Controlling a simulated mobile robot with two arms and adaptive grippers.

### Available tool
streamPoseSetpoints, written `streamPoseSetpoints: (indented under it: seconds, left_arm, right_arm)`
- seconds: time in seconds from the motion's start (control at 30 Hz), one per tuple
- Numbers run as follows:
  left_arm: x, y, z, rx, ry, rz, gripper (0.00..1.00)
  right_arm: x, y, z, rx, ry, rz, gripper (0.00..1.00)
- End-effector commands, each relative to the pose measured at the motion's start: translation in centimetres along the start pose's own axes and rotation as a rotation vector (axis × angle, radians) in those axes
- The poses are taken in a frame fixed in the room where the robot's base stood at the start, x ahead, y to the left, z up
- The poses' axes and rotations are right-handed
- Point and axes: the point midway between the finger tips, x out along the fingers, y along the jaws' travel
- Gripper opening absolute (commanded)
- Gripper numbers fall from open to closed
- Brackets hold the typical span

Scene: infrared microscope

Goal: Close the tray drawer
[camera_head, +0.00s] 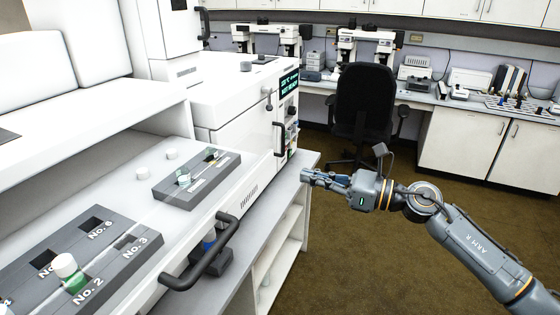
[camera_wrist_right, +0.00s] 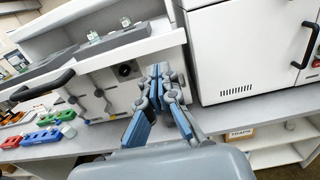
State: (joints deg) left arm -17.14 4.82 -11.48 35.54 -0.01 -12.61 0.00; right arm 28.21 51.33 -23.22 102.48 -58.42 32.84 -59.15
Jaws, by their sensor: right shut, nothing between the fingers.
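The tray drawer (camera_head: 150,213) is a white tray pulled out from the white machine at the left of the head view. Its black bar handle (camera_head: 205,255) is on its front edge; the handle also shows at the left of the right wrist view (camera_wrist_right: 42,86). My right gripper (camera_head: 310,178) is shut and empty, past the far end of the drawer and apart from the handle. Its fingers also show in the right wrist view (camera_wrist_right: 158,72), with the drawer behind and to their left. My left gripper is not in view.
Grey numbered blocks (camera_head: 128,268) (camera_head: 166,190) with vials sit on the tray. A white instrument (camera_head: 235,137) with a display stands beyond it. A grey counter (camera_head: 287,190) runs below. Coloured racks (camera_wrist_right: 42,135) lie on it. A black chair (camera_head: 363,105) stands behind; open floor lies right.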

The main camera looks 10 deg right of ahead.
Motion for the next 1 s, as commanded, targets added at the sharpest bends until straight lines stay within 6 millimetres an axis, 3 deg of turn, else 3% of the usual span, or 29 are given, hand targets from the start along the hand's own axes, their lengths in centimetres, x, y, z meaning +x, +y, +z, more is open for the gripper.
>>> streamPoseSetpoints:
  seconds: [0.03, 0.2, 0.4, 1.0]
  left_arm:
    - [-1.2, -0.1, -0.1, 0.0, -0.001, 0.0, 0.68]
    - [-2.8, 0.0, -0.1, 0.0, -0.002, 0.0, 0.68]
    - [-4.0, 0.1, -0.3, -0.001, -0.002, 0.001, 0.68]
    - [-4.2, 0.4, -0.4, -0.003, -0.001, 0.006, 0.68]
  right_arm:
    - [1.3, 0.0, 0.8, 0.002, -0.005, 0.0, 0.0]
    - [4.8, 0.0, 0.6, 0.003, -0.004, 0.0, 0.0]
    - [7.6, -0.1, 0.3, 0.005, -0.003, -0.002, 0.0]
    - [8.7, -0.1, 0.0, 0.003, -0.002, -0.002, 0.0]
